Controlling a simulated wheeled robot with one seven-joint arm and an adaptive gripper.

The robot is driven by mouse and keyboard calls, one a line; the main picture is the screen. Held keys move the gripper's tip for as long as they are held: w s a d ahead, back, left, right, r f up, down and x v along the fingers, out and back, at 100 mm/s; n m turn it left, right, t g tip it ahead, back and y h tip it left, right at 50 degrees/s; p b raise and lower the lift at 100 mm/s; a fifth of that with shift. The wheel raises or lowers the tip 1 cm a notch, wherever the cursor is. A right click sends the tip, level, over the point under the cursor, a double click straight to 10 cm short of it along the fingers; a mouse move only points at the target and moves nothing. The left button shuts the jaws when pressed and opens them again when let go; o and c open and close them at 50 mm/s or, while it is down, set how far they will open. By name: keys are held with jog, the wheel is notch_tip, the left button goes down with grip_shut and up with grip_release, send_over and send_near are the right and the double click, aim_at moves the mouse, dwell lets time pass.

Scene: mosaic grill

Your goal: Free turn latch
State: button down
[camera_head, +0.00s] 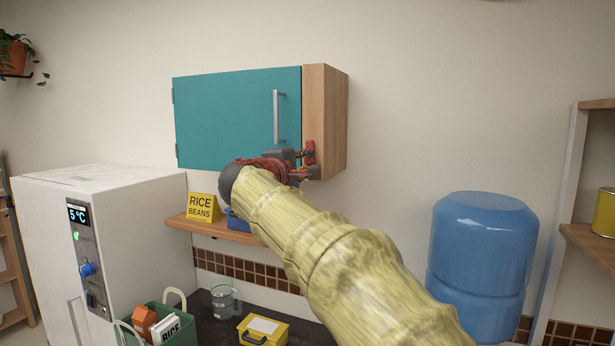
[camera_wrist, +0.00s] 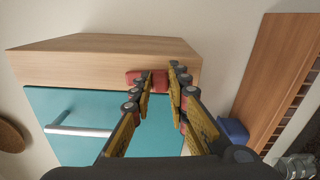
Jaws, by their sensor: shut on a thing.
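A red turn latch (camera_head: 310,150) sits at the lower right front edge of a wall cabinet with a teal door (camera_head: 225,115). In the wrist view the red latch (camera_wrist: 160,82) shows between my fingers and to their left, on the wooden side panel beside the door. My gripper (camera_wrist: 161,74) is shut on the latch, a finger on each side of it. In the head view my gripper (camera_head: 304,163) reaches the latch from below, and my arm hides part of the door's lower edge. The door looks closed, with a grey bar handle (camera_head: 278,117).
A wooden shelf (camera_head: 230,233) below the cabinet holds a yellow rice and beans sign (camera_head: 203,207) and a blue container (camera_head: 237,221). A white fridge-like unit (camera_head: 130,215) stands left. A large blue water bottle (camera_head: 480,255) stands right.

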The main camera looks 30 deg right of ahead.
jog(key=shift+f+m+b, duration=0.15)
jog(key=shift+m+b, duration=0.35)
jog(key=shift+b, duration=0.1)
jog(key=c, duration=1.7)
grip_release()
jog(key=v, duration=1.2)
